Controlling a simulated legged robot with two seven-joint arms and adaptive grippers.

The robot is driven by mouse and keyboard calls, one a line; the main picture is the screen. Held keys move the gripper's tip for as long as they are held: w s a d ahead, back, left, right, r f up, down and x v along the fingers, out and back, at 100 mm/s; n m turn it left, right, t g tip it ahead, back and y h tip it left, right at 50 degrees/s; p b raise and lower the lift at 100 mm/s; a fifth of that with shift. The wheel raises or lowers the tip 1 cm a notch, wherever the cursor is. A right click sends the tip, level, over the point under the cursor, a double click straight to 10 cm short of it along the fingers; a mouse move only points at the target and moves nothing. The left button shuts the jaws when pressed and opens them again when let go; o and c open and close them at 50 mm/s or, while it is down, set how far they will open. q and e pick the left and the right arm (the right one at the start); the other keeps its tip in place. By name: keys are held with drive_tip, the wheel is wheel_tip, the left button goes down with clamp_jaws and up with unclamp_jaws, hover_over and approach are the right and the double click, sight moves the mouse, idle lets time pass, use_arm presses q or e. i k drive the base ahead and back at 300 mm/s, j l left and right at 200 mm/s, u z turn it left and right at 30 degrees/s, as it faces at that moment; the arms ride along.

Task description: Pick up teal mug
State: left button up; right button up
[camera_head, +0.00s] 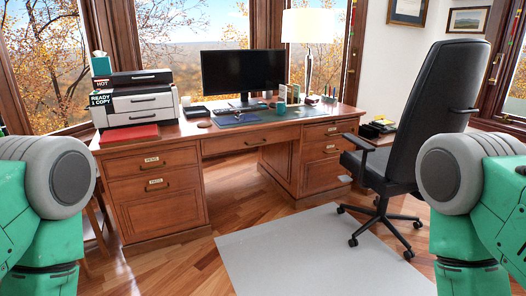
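A small teal mug (281,107) stands on the wooden desk (180,131), right of the keyboard and in front of the lamp. It is small in the camera_head view, and I cannot make out its handle. My two arms show only as green and grey links at the left and right edges. Neither gripper is in view, and both visible arm parts are well apart from the mug.
A black office chair (421,120) stands at the desk's right front. A grey floor mat (310,252) lies before the desk. A monitor (243,73), a printer (138,98) and a lit lamp (308,27) stand on the desk. The floor in front is clear.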

sight(281, 107)
drive_tip(key=i, duration=1.05)
drive_tip(key=i+j+z, duration=0.15)
drive_tip(key=i, duration=0.9)
